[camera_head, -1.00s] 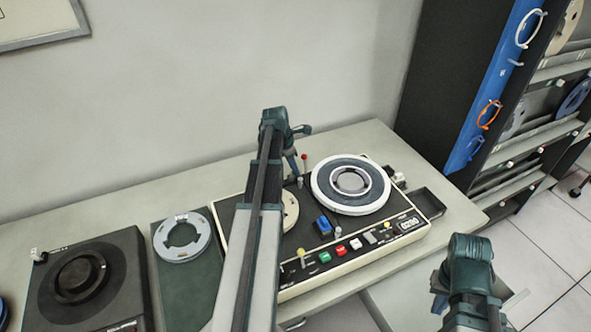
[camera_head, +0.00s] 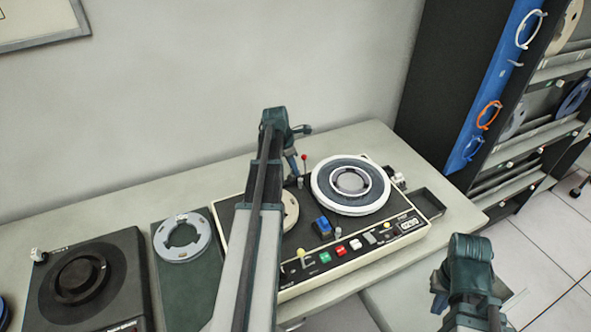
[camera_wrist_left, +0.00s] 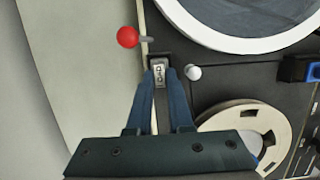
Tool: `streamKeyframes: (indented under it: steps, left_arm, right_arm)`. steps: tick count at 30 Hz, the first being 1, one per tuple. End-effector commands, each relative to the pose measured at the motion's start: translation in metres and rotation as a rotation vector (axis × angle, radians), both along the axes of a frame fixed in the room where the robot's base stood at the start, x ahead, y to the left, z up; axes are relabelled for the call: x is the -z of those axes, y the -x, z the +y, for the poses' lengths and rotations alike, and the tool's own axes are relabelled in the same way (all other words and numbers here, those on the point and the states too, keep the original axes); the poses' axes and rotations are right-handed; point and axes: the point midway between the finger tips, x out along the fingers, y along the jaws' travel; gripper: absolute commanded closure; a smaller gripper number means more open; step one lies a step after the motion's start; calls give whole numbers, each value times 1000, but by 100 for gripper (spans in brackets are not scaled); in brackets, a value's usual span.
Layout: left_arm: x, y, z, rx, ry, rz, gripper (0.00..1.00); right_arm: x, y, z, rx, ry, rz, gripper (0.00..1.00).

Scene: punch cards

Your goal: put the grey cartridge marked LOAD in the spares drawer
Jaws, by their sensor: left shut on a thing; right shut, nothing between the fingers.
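My left gripper (camera_head: 295,176) is at the back of the reel machine (camera_head: 285,292), beside the red-knobbed lever (camera_head: 304,158). In the left wrist view its blue fingers close on a small grey block (camera_wrist_left: 159,72) with dark markings at the fingertips. I cannot read the markings, nor tell whether the block is free of the panel. No other grey cartridge marked LOAD can be made out. My right gripper (camera_head: 439,292) is shut and empty, in front of the table at the lower right. A dark open box (camera_head: 428,203) is at the machine's right; no label shows on it.
A large white-rimmed reel (camera_head: 318,190) and a smaller cream reel (camera_wrist_left: 285,118) are on the machine. Coloured buttons (camera_head: 340,251) line its front. A grey ring (camera_head: 182,255) and a black unit (camera_head: 50,290) are at left. A shelf rack (camera_head: 535,140) stands right.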

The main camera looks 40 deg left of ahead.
Motion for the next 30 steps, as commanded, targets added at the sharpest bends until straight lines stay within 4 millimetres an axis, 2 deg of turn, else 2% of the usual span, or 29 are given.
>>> streamKeyframes:
  steps: [30]
  left_arm:
    - [-50,0,0,0,0,0,100]
  right_arm:
    - [-50,0,0,0,0,0,100]
